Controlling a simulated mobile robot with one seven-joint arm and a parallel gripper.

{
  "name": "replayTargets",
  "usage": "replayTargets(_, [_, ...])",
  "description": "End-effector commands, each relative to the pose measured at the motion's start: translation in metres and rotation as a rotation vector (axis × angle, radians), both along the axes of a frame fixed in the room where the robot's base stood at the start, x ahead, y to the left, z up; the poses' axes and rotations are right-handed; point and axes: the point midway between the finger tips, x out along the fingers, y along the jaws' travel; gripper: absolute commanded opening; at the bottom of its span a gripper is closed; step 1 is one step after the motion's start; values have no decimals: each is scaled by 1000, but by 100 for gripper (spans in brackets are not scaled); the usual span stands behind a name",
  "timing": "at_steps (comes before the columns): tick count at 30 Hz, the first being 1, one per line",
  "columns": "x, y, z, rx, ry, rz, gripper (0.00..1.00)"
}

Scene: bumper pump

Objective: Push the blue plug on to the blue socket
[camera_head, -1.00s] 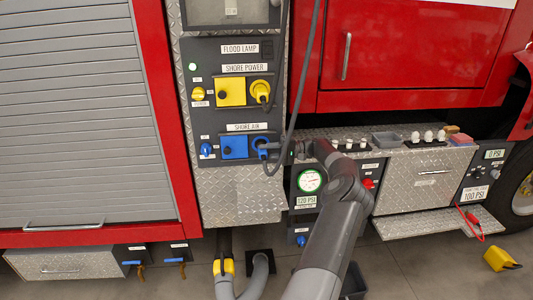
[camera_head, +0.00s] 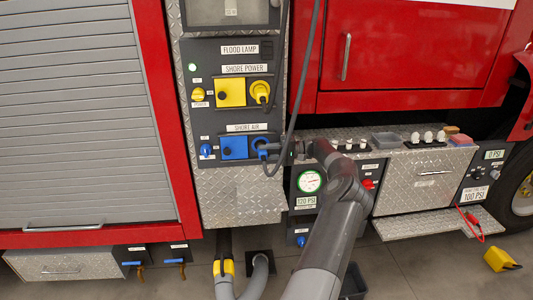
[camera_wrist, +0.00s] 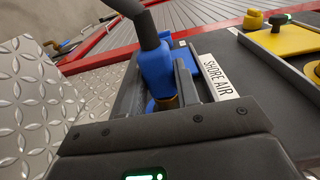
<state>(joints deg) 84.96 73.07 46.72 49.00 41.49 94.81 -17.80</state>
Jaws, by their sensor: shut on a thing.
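The blue plug (camera_wrist: 157,70), with a dark cable at its end, sits between the fingers of my gripper (camera_wrist: 168,88) in the wrist view. My gripper is shut on it. A brass-coloured end shows below the plug's blue body. In the head view, the blue socket (camera_head: 259,141) is on the SHORE AIR panel, right of a blue square cover, and my gripper (camera_head: 280,148) is close in front of it from the right. The plug and gripper partly hide the socket, so I cannot tell whether the plug is fully seated.
A dark hanging cable (camera_head: 296,110) loops down past the socket and my gripper. Above is the yellow SHORE POWER cover (camera_head: 231,93) with a yellow plugged socket (camera_head: 260,92). A pressure gauge (camera_head: 309,181) and a shelf with small items (camera_head: 385,140) lie to the right.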

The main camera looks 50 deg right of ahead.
Motion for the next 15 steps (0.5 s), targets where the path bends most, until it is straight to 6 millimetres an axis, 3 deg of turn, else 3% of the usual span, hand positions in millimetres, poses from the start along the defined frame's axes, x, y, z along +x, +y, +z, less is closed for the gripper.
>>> replayTargets(15, [5, -4, 0, 0, -1, 1, 9])
